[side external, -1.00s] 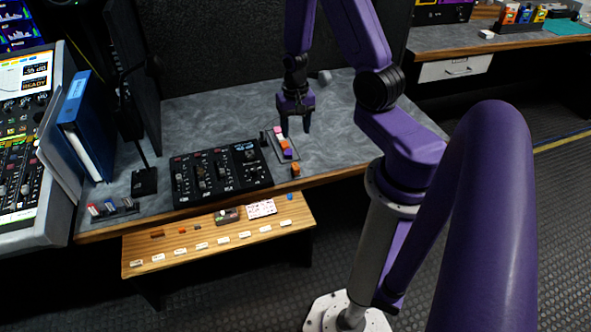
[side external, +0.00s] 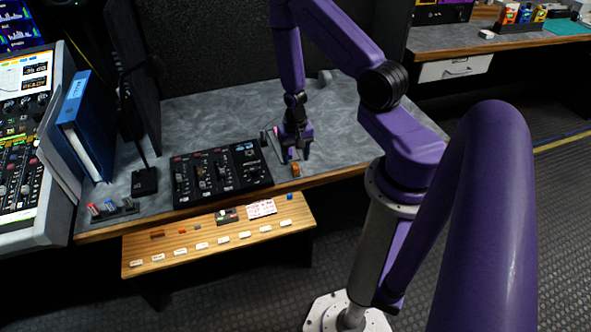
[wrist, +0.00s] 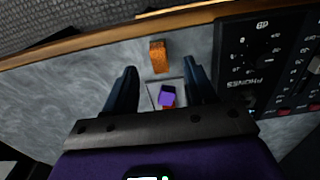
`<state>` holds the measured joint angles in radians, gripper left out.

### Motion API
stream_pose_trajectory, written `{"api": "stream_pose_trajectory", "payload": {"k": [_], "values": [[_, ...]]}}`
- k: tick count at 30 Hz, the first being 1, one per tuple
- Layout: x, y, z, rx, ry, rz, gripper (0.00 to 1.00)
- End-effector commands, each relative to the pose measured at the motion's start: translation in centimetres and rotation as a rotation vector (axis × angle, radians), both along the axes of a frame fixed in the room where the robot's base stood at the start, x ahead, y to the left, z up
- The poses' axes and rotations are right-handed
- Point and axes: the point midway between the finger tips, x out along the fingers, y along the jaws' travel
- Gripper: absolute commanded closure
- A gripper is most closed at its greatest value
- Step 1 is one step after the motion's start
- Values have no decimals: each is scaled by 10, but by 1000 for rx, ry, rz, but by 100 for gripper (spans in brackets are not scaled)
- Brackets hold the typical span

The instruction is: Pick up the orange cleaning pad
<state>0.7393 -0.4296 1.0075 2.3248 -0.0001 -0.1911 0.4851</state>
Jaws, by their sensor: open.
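The orange cleaning pad (side external: 296,170) is a small orange-brown block near the front edge of the grey desk. In the wrist view the pad (wrist: 158,57) shows just beyond the fingertips, roughly midway between them. My gripper (side external: 296,157) is open and empty, low over the desk on the far side of the pad. In the wrist view my gripper (wrist: 160,70) has its two dark fingers spread, with a small tray between them. The exact height of the fingertips above the desk is unclear.
The small tray holds a purple block (wrist: 167,96) and a reddish-orange piece, partly hidden by my gripper. A black control panel (side external: 221,174) stands left of the pad. A wooden shelf (side external: 217,237) with labels and small items sits below the desk's front edge. The desk right of my gripper is clear.

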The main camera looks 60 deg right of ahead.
Motion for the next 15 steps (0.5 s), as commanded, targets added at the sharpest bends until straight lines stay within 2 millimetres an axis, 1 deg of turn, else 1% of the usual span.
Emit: {"api": "stream_pose_trajectory", "payload": {"k": [5,12,15], "values": [[0,-1,-8,1,2,-1,45],[1,-4,-37,1,2,0,45],[2,-4,-46,1,2,0,45]]}}
